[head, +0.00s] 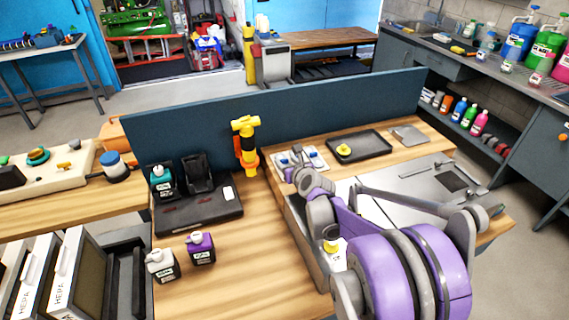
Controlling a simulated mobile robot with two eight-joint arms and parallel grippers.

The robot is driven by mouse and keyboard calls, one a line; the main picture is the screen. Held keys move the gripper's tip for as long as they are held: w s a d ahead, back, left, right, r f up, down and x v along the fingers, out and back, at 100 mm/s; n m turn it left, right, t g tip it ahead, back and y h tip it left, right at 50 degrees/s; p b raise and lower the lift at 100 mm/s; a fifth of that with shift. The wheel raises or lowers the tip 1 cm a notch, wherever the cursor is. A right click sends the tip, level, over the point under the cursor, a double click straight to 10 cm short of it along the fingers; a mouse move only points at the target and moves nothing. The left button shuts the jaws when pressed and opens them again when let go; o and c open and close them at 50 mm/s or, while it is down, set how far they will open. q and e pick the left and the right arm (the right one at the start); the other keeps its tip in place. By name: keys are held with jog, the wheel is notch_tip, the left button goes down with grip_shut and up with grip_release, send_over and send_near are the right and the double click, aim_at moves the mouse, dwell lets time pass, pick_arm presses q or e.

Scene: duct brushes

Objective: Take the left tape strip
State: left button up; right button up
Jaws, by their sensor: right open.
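A small pale holder (318,163) with whitish pieces lies on the wooden bench, left of the black tray. The tape strips are too small to tell apart there, and my arm partly hides this spot. My right gripper (296,164) is open at the left part of the holder, at the end of my purple and grey arm. I cannot tell whether its fingers touch anything. My left gripper is not in view.
A black tray (361,146) with a yellow piece lies right of the holder. A yellow and black tool (246,143) stands to the left. A dark case (198,212) and small bottles (201,248) stand farther left. A blue partition (270,112) runs behind.

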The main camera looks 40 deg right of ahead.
jog(key=x, duration=0.2)
jog(key=shift+w+f, duration=0.15)
jog(key=shift+w, duration=0.2)
jog(key=shift+s, duration=0.1)
grip_shut()
